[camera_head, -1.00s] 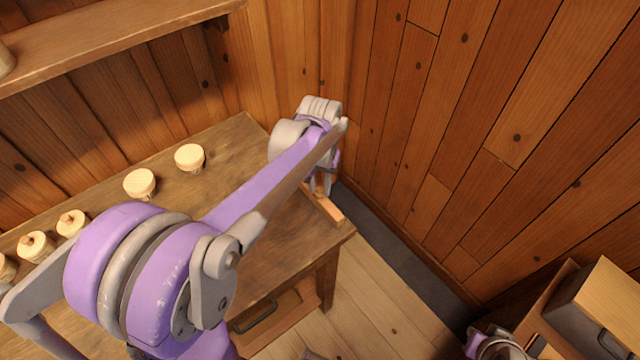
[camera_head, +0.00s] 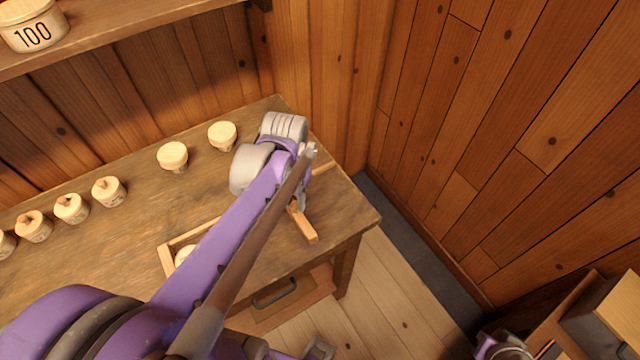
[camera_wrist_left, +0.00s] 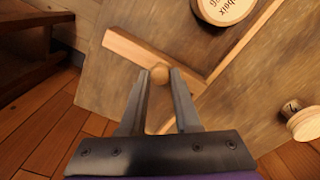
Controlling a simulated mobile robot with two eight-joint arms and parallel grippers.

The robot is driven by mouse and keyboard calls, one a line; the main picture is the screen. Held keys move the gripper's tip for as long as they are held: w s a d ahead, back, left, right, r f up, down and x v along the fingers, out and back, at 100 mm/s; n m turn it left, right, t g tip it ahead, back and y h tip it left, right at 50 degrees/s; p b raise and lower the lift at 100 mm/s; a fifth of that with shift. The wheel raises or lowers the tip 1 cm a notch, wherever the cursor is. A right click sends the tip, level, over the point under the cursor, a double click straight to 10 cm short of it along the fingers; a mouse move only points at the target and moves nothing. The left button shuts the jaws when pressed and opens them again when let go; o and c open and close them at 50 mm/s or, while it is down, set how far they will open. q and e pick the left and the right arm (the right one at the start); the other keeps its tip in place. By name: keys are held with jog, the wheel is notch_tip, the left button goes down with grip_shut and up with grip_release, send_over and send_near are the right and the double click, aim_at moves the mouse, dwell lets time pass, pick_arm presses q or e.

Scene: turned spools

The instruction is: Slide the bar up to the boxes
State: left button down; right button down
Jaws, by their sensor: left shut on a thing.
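The bar (camera_head: 305,226) is a light wooden strip lying on the workbench near its right end. In the left wrist view it runs slanting, with a round wooden knob (camera_wrist_left: 160,73) on it. My left gripper (camera_head: 300,203) is over the bar. In the left wrist view its fingers (camera_wrist_left: 160,80) are closed on the knob. The boxes are round, pale and lidded: two plain-topped ones (camera_head: 222,136) (camera_head: 172,156) stand toward the back, and several with small knobs (camera_head: 108,191) stand farther left, apart from the bar. My left forearm hides part of the bench.
A second wooden strip (camera_wrist_left: 235,45) meets the bar in the left wrist view. A wooden tray (camera_head: 168,262) lies partly behind my arm. A shelf (camera_head: 130,32) with a box marked 100 (camera_head: 34,33) is above. The plank wall (camera_head: 470,150) stands to the right.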

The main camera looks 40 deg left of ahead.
pick_arm(q)
jog(key=s+a, duration=0.1)
jog(key=s, duration=0.3)
jog(key=s+a, duration=0.1)
jog(key=s, duration=0.1)
jog(key=shift+s+a, duration=0.1)
jog(key=shift+a, duration=0.2)
jog(key=c, duration=0.6)
grip_release()
jog(key=shift+r, duration=0.15)
notch_tip(320, 180, up, 11)
jog(key=shift+f+p, duration=0.2)
jog(key=shift+p, duration=0.55)
